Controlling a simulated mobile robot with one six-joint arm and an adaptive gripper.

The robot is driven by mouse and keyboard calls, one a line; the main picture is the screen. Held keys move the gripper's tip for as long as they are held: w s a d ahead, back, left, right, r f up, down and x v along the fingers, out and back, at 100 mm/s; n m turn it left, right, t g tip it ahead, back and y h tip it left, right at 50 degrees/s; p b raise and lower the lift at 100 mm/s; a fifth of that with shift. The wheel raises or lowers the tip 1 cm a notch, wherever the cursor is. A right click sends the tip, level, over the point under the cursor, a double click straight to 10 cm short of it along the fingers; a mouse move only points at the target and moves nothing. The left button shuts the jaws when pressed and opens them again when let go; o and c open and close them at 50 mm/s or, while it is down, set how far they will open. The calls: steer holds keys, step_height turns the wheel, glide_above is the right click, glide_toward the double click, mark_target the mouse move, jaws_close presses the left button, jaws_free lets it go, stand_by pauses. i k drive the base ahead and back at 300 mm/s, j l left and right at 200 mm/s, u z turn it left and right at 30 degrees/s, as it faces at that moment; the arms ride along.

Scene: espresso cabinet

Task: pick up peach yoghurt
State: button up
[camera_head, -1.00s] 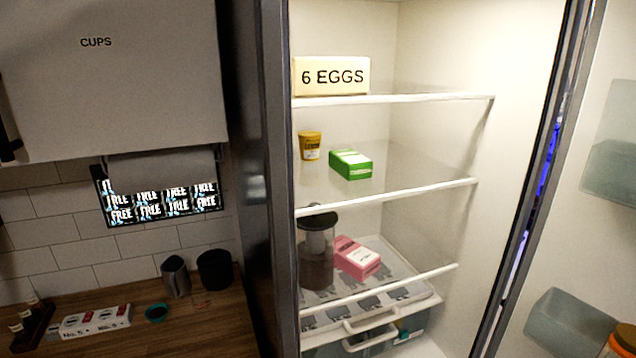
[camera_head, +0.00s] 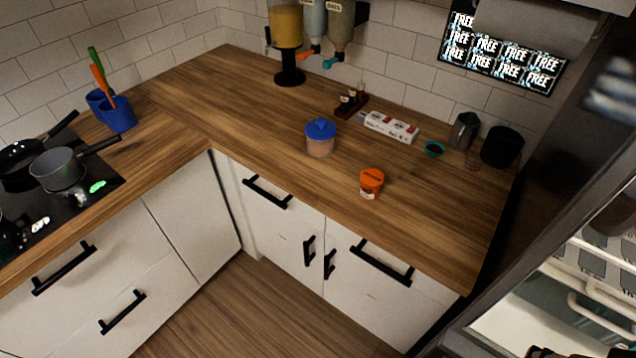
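A small tub with an orange lid and a pale, labelled side (camera_head: 371,184) stands upright on the wooden counter, near its front edge. It looks like a yoghurt cup, but its label is too small to read, so I cannot tell whether it is peach. My gripper does not show clearly in this view. Nothing is seen touching the tub.
A blue-lidded jar (camera_head: 320,138) stands left of the tub. The open fridge (camera_head: 560,130) bounds the right; a hob (camera_head: 60,205) lies left.

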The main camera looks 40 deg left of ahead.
mark_target(372, 180)
steer(key=u, duration=1.2)
steer(key=z, duration=0.6)
steer(key=i+j+z, duration=0.25)
steer(key=j+z, duration=0.15)
steer(key=j, duration=0.4)
steer(key=i+j+z, duration=0.15)
steer(key=j+z, duration=0.2)
steer(key=j, duration=0.45)
steer(key=j+z, duration=0.4)
steer(key=j, duration=0.75)
